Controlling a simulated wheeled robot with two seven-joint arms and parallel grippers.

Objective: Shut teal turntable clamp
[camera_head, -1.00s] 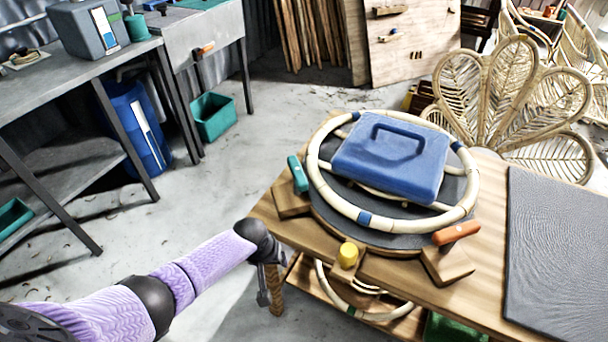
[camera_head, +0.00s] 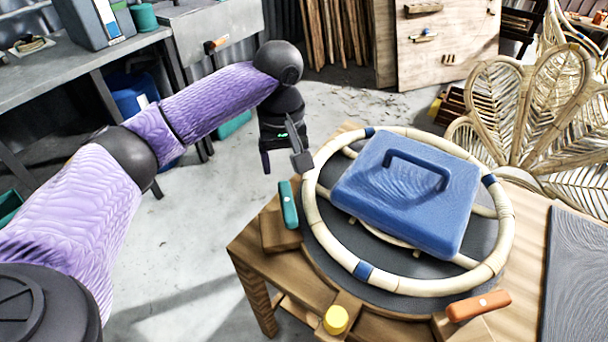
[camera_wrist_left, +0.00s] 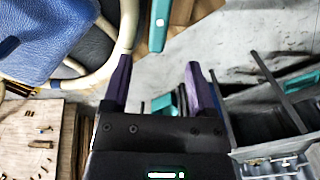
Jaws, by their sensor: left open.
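The teal clamp handle (camera_head: 288,205) stands upright on a wooden block at the left edge of the turntable (camera_head: 320,236). It also shows at the top of the left wrist view (camera_wrist_left: 159,24). My left gripper (camera_head: 283,166) is open and empty, pointing down just behind and above the teal handle, apart from it. In the left wrist view its two fingers (camera_wrist_left: 155,82) are spread with floor between them. A rattan ring (camera_head: 365,271) lies on the turntable around a blue case-like block with a handle (camera_head: 410,190). My right gripper is not in view.
An orange handle (camera_head: 478,306) and a yellow knob (camera_head: 336,320) sit at the turntable's front. Rattan leaf-shaped backs (camera_head: 500,95) stand behind right. A grey workbench (camera_head: 60,75) is at the left, with clear floor between it and the table.

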